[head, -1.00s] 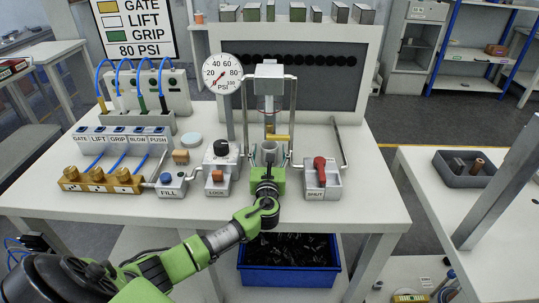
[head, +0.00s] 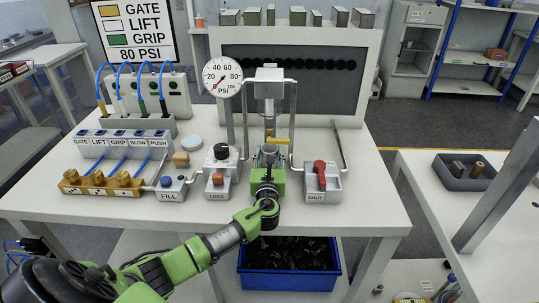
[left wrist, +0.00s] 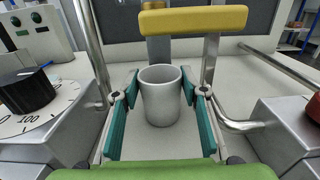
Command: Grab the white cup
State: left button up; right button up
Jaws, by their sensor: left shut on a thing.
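The white cup (left wrist: 161,96) stands upright in the left wrist view, between the two teal finger pads of my left gripper (left wrist: 158,108). The fingers are shut on its sides. In the head view the left gripper (head: 268,164) reaches in over the bench between two metal posts, and the cup (head: 269,149) shows only small and greyish between the fingers. My right gripper does not show in either view.
A yellow bar (left wrist: 193,20) crosses just behind and above the cup. Metal posts flank the gripper. The LOCK box (head: 219,179) stands left, the red-handled SHUT box (head: 320,182) right. A blue bin (head: 290,283) of dark pieces sits below the bench front.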

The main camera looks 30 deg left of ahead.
aim_at(270, 146)
pick_arm(q)
jog(key=shift+r, duration=1.5)
jog(key=shift+s+d+r, duration=0.1)
jog(key=shift+s+d, duration=0.05)
jog(key=shift+s, duration=0.05)
jog(key=b+v, duration=0.1)
jog(key=v, duration=1.6)
jog(key=shift+s, duration=0.25)
